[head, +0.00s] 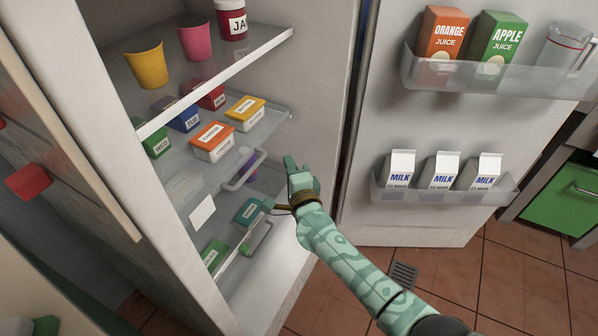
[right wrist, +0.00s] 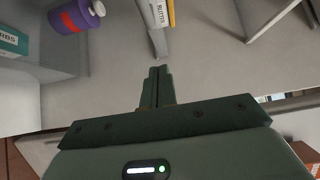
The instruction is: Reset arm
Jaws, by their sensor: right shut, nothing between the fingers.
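My right arm comes in from the lower right in a pale green patterned sleeve. Its gripper (head: 289,161) is in front of the open fridge, beside the shelf edges and apart from the containers. In the right wrist view its two dark fingers (right wrist: 155,86) are together and empty. My left gripper is not in view.
The fridge door (head: 400,130) stands open at the right, with juice cartons (head: 440,45) and milk cartons (head: 398,168). Shelves hold cups, an orange-lidded box (head: 212,141), a yellow-lidded box (head: 245,113) and a teal box (head: 249,211). A purple bottle (right wrist: 75,15) is left of the fingers.

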